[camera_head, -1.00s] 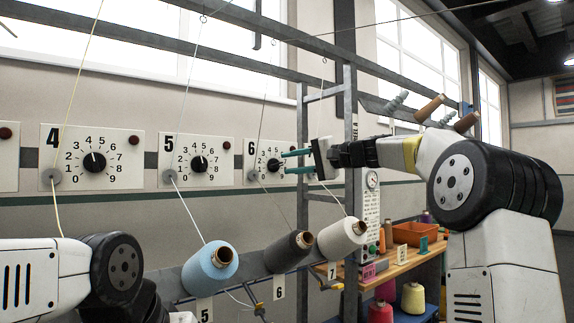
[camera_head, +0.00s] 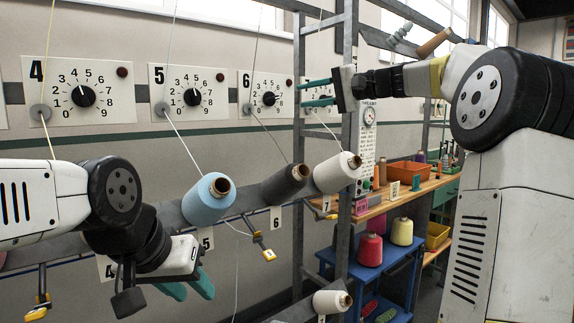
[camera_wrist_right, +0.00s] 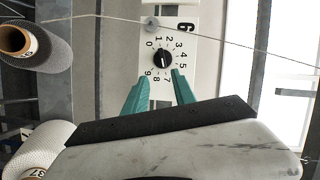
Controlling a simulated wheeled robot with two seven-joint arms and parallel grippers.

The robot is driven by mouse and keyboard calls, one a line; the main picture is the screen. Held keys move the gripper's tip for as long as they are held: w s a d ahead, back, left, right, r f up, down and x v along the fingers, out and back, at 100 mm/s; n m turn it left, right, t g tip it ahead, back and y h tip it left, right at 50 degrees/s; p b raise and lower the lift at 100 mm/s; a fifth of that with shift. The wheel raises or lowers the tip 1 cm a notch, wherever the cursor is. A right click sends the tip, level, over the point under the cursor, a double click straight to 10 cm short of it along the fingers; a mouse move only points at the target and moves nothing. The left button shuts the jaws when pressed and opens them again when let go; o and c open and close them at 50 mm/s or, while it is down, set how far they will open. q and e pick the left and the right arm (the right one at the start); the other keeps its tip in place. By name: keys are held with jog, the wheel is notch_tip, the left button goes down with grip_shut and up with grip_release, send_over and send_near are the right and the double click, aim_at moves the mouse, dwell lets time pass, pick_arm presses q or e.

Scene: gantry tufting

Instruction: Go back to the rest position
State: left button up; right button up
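My right gripper (camera_head: 318,93) is raised at the upper middle of the head view, its teal fingers apart with nothing between them. In the right wrist view its fingers (camera_wrist_right: 158,88) point at the dial of panel 6 (camera_wrist_right: 163,58), with a visible opening between them. In the head view, the fingertips are just right of panel 6 (camera_head: 269,97) and clear of its knob. My left gripper (camera_head: 190,286) hangs at the lower left below the cone rail, its teal fingers apart and empty.
A blue cone (camera_head: 208,200), a dark cone (camera_head: 286,184) and a white cone (camera_head: 337,173) sit on the rail. A grey upright post (camera_head: 347,150) stands close to my right gripper. Thin yarns run across the panels. A wooden shelf (camera_head: 400,199) stands at the right.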

jog(key=s+a+f+n+g+h, duration=0.1)
jog(key=s+a+f+g+h, duration=0.15)
jog(key=s+f+h, duration=0.75)
jog(key=s+d+f+n+h, duration=0.1)
jog(key=s+d+f, duration=0.3)
jog(key=s+f, duration=0.7)
jog(key=s+d+f+n, duration=0.2)
jog(key=s+d+f, duration=0.2)
jog(key=s+f, duration=0.7)
jog(key=shift+s+f+h, duration=0.4)
jog(key=shift+s, duration=0.15)
